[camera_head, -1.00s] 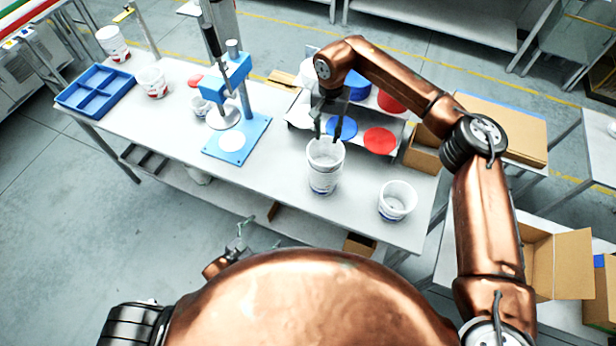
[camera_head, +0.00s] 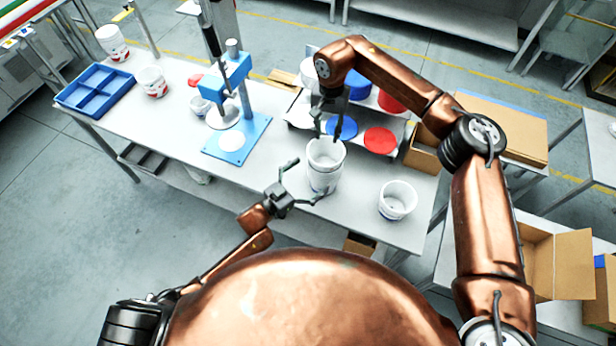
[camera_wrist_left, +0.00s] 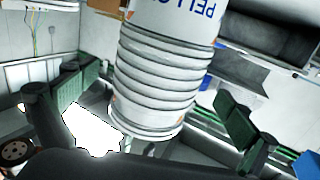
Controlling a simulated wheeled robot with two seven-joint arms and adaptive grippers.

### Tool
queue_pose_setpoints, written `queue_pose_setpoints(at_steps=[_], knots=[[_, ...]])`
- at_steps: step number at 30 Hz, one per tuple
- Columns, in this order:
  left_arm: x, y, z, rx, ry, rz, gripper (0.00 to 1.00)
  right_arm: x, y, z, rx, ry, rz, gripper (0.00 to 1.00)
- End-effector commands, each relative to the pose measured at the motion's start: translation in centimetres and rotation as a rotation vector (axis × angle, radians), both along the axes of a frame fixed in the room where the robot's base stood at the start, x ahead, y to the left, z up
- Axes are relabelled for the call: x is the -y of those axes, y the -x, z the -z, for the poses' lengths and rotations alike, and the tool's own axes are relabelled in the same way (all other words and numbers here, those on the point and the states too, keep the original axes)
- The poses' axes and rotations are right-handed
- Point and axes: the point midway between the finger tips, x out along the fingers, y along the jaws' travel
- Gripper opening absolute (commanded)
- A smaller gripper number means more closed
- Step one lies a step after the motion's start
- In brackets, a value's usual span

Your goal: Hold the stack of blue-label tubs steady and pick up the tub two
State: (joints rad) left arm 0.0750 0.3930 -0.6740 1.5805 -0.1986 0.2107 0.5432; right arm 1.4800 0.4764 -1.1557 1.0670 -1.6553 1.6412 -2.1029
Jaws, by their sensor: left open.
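The stack of white nested tubs (camera_head: 325,176) stands upright near the table's front edge. Blue lettering and several ribbed rims show on it in the left wrist view (camera_wrist_left: 165,70). My left gripper (camera_head: 312,179) is open at the stack's front left. In the left wrist view its green-padded fingers (camera_wrist_left: 155,105) lie on either side of the stack, with gaps visible. My right gripper (camera_head: 328,136) points down just above the stack's top, its fingers apart with nothing visible between them. A separate white tub (camera_head: 397,203) with a blue mark stands to the right.
A blue press (camera_head: 235,145) stands left of the stack. A rack behind holds blue lids (camera_head: 342,127) and red lids (camera_head: 380,141). A blue divided tray (camera_head: 95,95) and red-marked tubs (camera_head: 152,82) are at the far left. The table between stack and separate tub is clear.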

Motion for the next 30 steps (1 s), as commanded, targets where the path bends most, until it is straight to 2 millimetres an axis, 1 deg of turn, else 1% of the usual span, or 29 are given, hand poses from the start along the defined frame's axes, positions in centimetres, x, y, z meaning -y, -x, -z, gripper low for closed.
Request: queue_pose_setpoints(at_steps=[3,10,15,23,30], knots=[[1.4,-1.4,-0.1,0.002,0.001,0.001,1.0,0.0,0.0,0.0,0.0,0.0,0.0,0.29],[3.5,-3.6,0.0,0.002,-0.001,0.001,1.0,0.0,0.0,0.0,0.0,0.0,0.0,0.29],[4.2,-4.3,0.0,0.001,-0.001,0.001,1.0,0.0,0.0,0.0,0.0,0.0,0.0,0.29],[4.3,-4.4,0.0,0.001,-0.001,0.001,1.0,0.0,0.0,0.0,0.0,0.0,0.0,0.29],[4.2,-4.4,0.0,0.001,-0.001,0.001,0.85,0.0,0.0,0.0,0.0,0.0,0.0,0.29]])
